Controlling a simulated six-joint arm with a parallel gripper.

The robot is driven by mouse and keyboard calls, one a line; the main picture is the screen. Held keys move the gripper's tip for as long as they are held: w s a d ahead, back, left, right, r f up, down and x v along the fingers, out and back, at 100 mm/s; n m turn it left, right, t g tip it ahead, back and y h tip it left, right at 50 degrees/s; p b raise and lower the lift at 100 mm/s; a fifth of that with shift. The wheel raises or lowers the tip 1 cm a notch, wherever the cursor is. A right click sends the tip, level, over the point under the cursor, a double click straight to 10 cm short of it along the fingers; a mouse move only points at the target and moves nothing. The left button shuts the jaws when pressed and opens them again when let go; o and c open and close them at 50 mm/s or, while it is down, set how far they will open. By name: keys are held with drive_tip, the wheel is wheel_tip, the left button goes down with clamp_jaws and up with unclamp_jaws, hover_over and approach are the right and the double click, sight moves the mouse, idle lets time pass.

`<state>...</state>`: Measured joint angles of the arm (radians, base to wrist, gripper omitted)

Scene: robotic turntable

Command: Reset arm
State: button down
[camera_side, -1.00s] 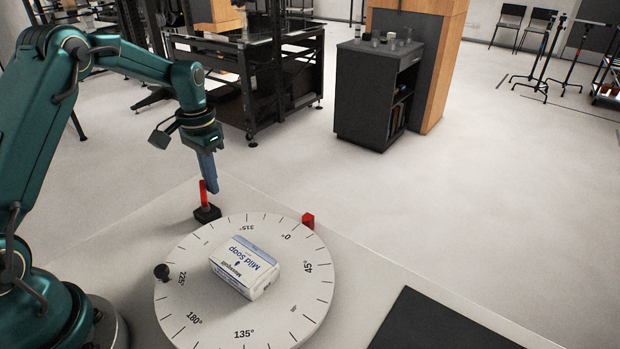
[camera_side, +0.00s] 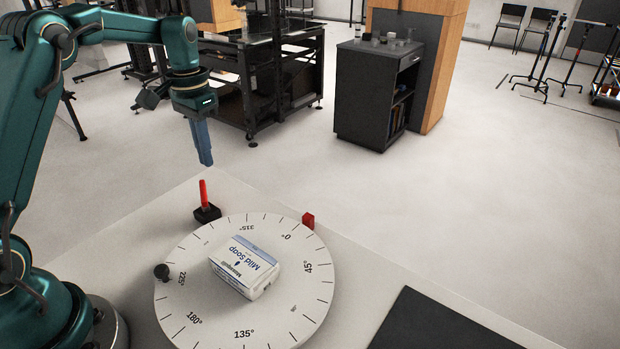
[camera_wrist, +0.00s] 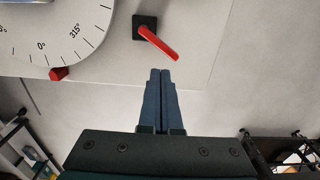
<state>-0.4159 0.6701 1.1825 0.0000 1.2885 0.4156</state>
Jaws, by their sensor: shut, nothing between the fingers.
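My gripper (camera_side: 206,163) is shut and empty, pointing down in the air above the back left edge of the table. In the wrist view the two blue fingers (camera_wrist: 160,72) lie side by side. A red lever on a black base (camera_side: 205,212) stands on the table below it, apart from the fingers; the lever also shows in the wrist view (camera_wrist: 160,43). The white turntable (camera_side: 310,318) has degree marks and a black knob (camera_side: 162,272) at its rim. A white and blue Mild Soap box (camera_side: 244,267) lies on the turntable.
A red marker block (camera_side: 308,220) sits beside the turntable rim near 0°. A dark mat (camera_side: 440,325) lies at the table's front right. A dark cabinet (camera_side: 365,95) and a black frame stand on the floor behind. The air around my gripper is clear.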

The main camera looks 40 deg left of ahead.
drive_tip(key=s+d+r+m+t, duration=0.2)
drive_tip(key=s+d+r+t, duration=0.3)
drive_tip(key=d+r, duration=0.6)
drive_tip(key=s+d+f+n, duration=0.1)
drive_tip(key=s+f, duration=0.1)
drive_tip(key=s, duration=0.4)
drive_tip(key=s+d+f+n, duration=0.1)
drive_tip(key=s+d+f, duration=0.1)
drive_tip(key=s, duration=0.5)
drive_tip(key=shift+d+f+t, duration=0.25)
drive_tip(key=shift+f+t, duration=0.05)
